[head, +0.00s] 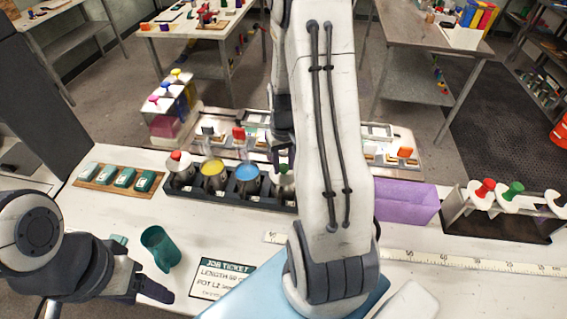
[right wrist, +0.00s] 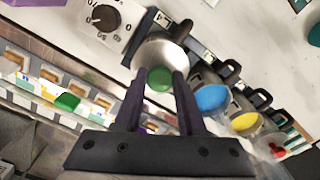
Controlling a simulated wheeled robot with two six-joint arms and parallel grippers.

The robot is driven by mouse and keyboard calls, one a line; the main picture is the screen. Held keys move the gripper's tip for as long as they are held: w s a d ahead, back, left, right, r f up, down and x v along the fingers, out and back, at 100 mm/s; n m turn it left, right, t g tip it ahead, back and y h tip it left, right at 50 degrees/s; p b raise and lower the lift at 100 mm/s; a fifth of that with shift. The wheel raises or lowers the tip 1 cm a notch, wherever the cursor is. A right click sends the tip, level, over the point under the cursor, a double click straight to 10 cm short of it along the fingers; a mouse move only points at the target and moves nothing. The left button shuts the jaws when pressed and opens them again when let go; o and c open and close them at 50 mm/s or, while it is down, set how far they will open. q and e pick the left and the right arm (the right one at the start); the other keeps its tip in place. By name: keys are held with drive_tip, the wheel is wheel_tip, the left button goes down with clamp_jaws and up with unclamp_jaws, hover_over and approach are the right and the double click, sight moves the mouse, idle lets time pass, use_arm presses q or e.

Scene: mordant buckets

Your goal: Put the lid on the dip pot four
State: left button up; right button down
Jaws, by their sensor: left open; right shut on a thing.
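The dip pots stand in a dark rack (head: 222,195). Pot one has a lid with a red knob (head: 175,156). Pot two (head: 213,169) shows yellow liquid and pot three (head: 247,173) blue liquid, both uncovered. My right gripper (right wrist: 160,80) is shut on the green knob of a silver lid (right wrist: 163,50). The lid is at the fourth place of the rack, beside the blue pot (right wrist: 210,97); I cannot tell whether it is seated or just above pot four. My arm partly hides that spot in the head view. My left gripper (head: 150,288) is open and empty at the front left.
A teal cup (head: 160,248) stands near my left gripper, with a job ticket (head: 222,282) beside it. A purple block (head: 405,201) and a rack with red- and green-knobbed lids (head: 505,215) stand to the right. A dial box (right wrist: 105,20) is beside the pot rack.

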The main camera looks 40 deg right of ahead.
drive_tip(key=shift+f, duration=0.1)
idle(0.3)
drive_tip(key=shift+c, duration=2.1)
unclamp_jaws()
wheel_tip(320, 180, up, 10)
drive_tip(key=b, duration=0.2)
drive_tip(key=shift+r, duration=0.25)
drive_tip(key=shift+a, duration=0.1)
